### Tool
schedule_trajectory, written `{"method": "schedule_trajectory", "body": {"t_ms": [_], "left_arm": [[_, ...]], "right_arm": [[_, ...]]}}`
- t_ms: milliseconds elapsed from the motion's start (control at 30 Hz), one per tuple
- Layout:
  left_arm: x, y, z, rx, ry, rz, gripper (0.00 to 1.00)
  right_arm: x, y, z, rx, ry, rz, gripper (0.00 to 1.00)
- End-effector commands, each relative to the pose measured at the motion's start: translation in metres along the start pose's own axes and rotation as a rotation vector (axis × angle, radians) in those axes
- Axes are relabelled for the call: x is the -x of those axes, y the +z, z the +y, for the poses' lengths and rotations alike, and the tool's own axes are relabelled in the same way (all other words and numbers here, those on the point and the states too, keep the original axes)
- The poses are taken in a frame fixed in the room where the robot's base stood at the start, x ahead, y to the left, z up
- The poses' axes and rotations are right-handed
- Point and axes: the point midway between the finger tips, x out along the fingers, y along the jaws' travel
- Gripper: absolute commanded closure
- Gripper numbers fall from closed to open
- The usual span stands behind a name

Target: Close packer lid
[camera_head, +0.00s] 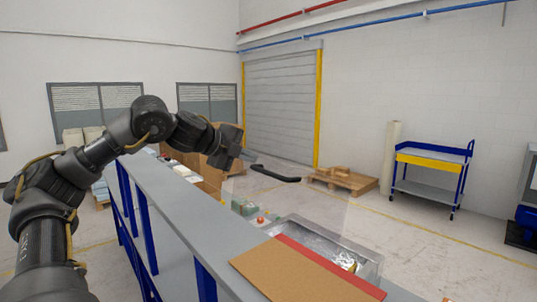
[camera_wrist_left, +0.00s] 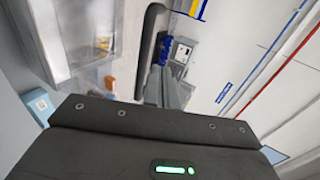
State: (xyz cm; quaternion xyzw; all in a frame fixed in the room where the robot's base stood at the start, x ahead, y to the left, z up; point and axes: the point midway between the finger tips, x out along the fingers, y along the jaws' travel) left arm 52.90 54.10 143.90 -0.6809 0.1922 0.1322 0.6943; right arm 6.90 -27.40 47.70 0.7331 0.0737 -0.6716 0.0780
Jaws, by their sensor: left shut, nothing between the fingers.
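The packer (camera_head: 372,268) is an open grey metal box at the bench's far edge, with shiny foil-like lining and a small yellow item inside. Its lid seems to be a faint clear panel standing raised, with a black bar handle (camera_head: 275,174) at its top. The handle also shows in the left wrist view (camera_wrist_left: 146,50). My left gripper (camera_head: 249,156) is shut and empty, just above and left of the handle's left end. In the wrist view its fingers (camera_wrist_left: 166,80) are close beside the handle; contact cannot be told. My right gripper is out of view.
Beyond stand a wooden pallet (camera_head: 343,181) and a blue cart (camera_head: 432,172). The air above the open box is clear apart from the faint panel.

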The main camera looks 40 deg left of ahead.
Motion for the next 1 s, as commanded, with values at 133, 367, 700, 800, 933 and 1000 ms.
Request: {"method": "schedule_trajectory", "body": {"t_ms": [133, 367, 700, 800, 933, 1000], "left_arm": [[-0.025, 0.001, -0.002, 0.001, 0.006, -0.002, 1.00], [-0.055, 0.001, -0.007, 0.001, 0.004, -0.003, 1.00], [-0.075, 0.001, -0.011, 0.000, 0.000, -0.002, 1.00], [-0.076, 0.001, -0.011, 0.000, -0.001, -0.002, 1.00], [-0.076, 0.001, -0.011, 0.001, -0.002, -0.002, 1.00], [-0.076, 0.001, -0.011, 0.001, -0.002, -0.002, 1.00]], "right_arm": [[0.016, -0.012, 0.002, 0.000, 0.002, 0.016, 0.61], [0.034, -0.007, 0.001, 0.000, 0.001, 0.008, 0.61], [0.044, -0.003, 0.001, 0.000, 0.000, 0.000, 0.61], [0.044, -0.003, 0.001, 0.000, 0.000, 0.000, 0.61], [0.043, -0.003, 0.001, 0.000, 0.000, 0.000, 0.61], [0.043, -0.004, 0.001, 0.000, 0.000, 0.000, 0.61]]}}
